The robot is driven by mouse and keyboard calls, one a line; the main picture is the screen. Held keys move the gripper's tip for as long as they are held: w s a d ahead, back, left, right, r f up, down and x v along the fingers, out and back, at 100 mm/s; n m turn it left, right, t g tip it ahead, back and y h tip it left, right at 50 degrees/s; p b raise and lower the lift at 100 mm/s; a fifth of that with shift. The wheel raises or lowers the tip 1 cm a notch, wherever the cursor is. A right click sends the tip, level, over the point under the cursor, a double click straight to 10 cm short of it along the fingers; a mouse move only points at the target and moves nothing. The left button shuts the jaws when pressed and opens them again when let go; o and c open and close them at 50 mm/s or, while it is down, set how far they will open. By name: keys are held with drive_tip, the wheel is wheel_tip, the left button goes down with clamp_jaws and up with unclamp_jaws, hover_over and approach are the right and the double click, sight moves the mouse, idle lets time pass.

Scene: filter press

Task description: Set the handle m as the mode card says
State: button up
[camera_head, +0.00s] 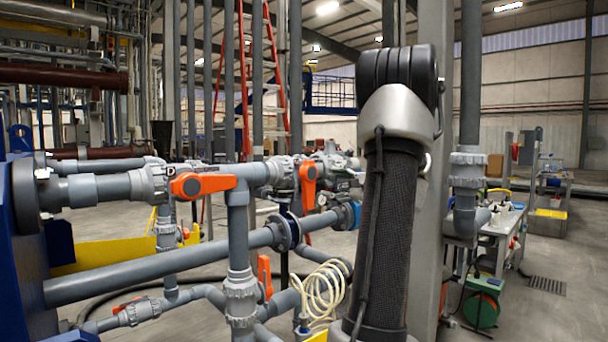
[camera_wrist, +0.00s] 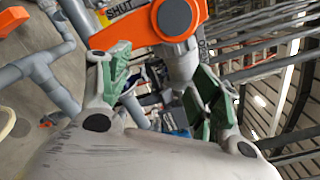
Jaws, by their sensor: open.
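In the wrist view, my gripper (camera_wrist: 160,88) is open, with green pads on both fingers and nothing between them. In the head view, orange handles sit on grey pipes: one lies level (camera_head: 208,184) near a "D" mark, and one hangs upright (camera_head: 308,182). I cannot read which handle is m. No mode card is legible. My gripper is not seen in the head view.
Lower orange handles (camera_head: 264,274) sit on the pipework, near a coiled cream hose (camera_head: 322,292). A grey post (camera_head: 436,180) stands behind my arm. A bench (camera_head: 500,226) and green reel (camera_head: 482,302) stand at the right. Open floor lies at far right.

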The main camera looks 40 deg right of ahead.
sight(311, 192)
drive_tip(key=a+f+m, duration=0.3)
drive_tip(key=a+m, duration=0.1)
drive_tip(key=m, duration=0.6)
drive_tip(key=shift+m, duration=0.4)
drive_tip(key=w, duration=0.4)
drive_tip(key=w+a, duration=0.1)
drive_tip(key=w, duration=0.2)
drive_tip(key=shift+r, duration=0.2)
